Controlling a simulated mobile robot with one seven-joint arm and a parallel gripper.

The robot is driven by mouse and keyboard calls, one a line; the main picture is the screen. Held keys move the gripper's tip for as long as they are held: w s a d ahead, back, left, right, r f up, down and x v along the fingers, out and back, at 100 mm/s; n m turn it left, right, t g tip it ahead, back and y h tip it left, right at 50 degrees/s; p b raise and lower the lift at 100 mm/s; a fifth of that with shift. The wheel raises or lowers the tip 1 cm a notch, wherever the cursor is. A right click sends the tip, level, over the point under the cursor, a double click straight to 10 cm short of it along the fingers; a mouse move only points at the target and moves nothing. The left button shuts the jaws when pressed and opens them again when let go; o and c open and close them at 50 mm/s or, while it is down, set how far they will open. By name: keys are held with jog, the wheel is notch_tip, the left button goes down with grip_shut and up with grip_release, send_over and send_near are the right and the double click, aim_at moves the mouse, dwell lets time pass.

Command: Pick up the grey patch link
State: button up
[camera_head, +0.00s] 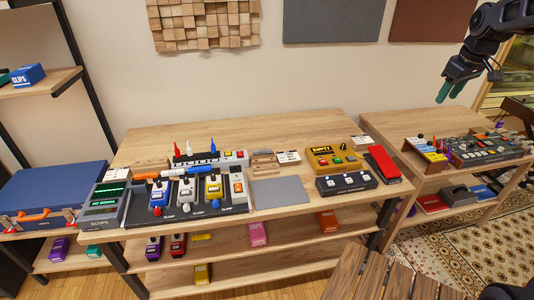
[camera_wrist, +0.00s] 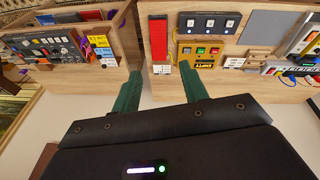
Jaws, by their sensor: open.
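My gripper (camera_head: 450,91) is high at the upper right, above the right-hand bench and far from the pedalboard. In the wrist view its two green fingers (camera_wrist: 160,72) are apart, with nothing between them.
The main bench also holds a flat grey mat (camera_head: 281,191), a yellow unit (camera_head: 334,160), a red pedal (camera_head: 382,164) and a three-switch pedal (camera_head: 346,183). The right bench carries a dark mixer (camera_head: 482,148). A blue case (camera_head: 50,192) stands at left. The main bench's back strip is clear.

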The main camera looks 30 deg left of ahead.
jog(key=w+a+f+n+g, duration=0.1)
jog(key=w+a+f+n, duration=0.15)
jog(key=a, duration=0.55)
jog(key=w+a+f+n, duration=0.2)
jog(key=w+a, duration=0.1)
jog(key=a, duration=0.5)
jog(key=n+g+y, duration=0.2)
jog(key=n+g, duration=0.3)
jog(key=n, duration=0.6)
send_near(263, 150)
jog(key=shift+x, duration=4.45)
grip_shut()
